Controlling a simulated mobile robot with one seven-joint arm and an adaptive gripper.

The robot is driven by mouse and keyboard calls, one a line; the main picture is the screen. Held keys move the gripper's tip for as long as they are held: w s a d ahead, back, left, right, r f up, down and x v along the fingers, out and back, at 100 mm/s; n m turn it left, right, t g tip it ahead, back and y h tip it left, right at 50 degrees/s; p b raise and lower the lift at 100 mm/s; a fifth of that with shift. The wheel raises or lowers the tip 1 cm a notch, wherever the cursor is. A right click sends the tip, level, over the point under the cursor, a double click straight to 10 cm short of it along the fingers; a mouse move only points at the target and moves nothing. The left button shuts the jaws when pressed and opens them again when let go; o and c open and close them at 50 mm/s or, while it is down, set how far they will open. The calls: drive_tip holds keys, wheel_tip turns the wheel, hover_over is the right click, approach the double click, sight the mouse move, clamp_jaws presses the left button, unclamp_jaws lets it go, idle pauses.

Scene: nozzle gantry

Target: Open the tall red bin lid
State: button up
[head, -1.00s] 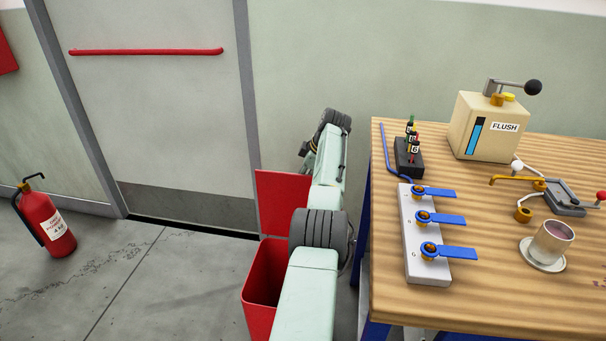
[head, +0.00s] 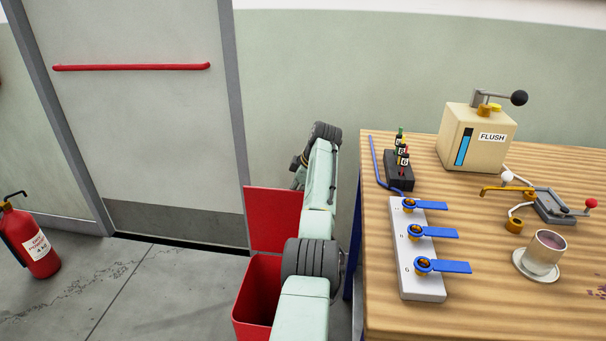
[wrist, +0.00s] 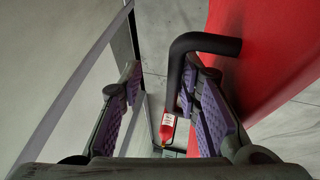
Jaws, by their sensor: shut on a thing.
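The tall red bin (head: 247,297) stands on the floor left of the table, its mouth uncovered and dark inside. Its red lid (head: 272,217) stands roughly upright at the back of the mouth. In the wrist view the red lid panel (wrist: 270,50) fills the upper right, with a black bent handle (wrist: 203,42) on it. My gripper (wrist: 162,82) has its fingers on both sides of the handle, which lies against the right finger. It is shut on the handle.
The wooden table (head: 480,315) is close on the right, with a lever panel (head: 420,285), a FLUSH box (head: 470,140) and a cup (head: 543,250). A grey door (head: 150,120) is behind. A fire extinguisher (head: 35,245) stands at left. The floor between is clear.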

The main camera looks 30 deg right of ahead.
drive_tip(key=v, duration=1)
drive_tip(key=shift+w+d+r, duration=0.1)
drive_tip(key=shift+w+d, duration=0.1)
drive_tip(key=shift+d, duration=0.1)
drive_tip(key=shift+s+r, duration=0.15)
drive_tip(key=shift+r, duration=0.1)
drive_tip(key=shift+a+f, duration=0.1)
